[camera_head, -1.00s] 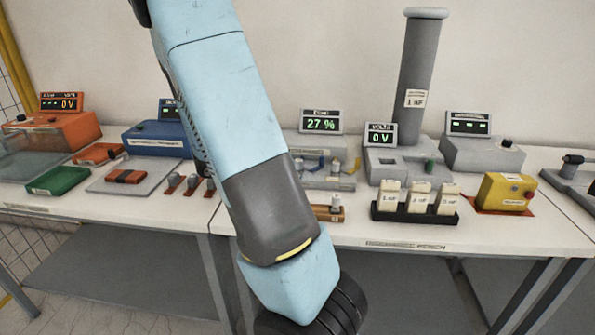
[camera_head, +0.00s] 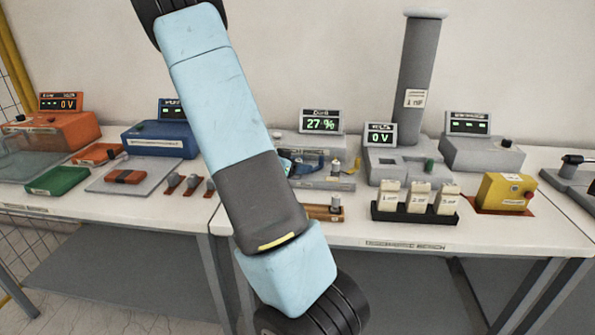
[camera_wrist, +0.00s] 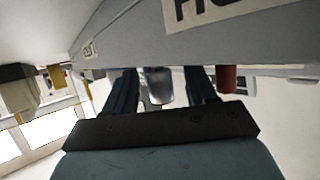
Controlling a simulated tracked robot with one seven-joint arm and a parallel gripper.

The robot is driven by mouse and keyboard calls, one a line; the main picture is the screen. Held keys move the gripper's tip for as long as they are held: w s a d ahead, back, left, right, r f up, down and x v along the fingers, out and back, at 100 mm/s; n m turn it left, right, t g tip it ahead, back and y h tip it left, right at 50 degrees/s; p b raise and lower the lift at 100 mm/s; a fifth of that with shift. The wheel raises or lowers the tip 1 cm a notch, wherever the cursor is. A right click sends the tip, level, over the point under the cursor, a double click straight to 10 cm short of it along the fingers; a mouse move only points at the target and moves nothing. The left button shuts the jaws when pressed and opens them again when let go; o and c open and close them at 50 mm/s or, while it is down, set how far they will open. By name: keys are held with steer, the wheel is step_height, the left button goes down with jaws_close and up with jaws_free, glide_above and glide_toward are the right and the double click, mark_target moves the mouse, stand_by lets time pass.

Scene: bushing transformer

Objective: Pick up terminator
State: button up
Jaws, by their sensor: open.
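In the wrist view my gripper (camera_wrist: 160,92) is open, with its two dark blue fingers apart. A grey cylindrical piece (camera_wrist: 158,85) shows between the fingers; I cannot tell if they touch it. It may be the terminator, but no readable label confirms this. A red cylinder (camera_wrist: 228,79) is just right of the fingers. In the head view my arm hides most of the gripper, near the grey fixture (camera_head: 325,182) with small connectors under the 27 % display (camera_head: 321,121).
A wooden holder (camera_head: 325,213) with a small peg sits in front of the fixture. A black tray (camera_head: 414,217) with cream blocks and a yellow box (camera_head: 505,192) are to the right. A tall grey column (camera_head: 415,80) stands behind. A labelled grey panel (camera_wrist: 160,40) lies close in the wrist view.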

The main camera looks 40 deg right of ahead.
jaws_close()
stand_by(0.5)
steer(key=shift+r, duration=0.15)
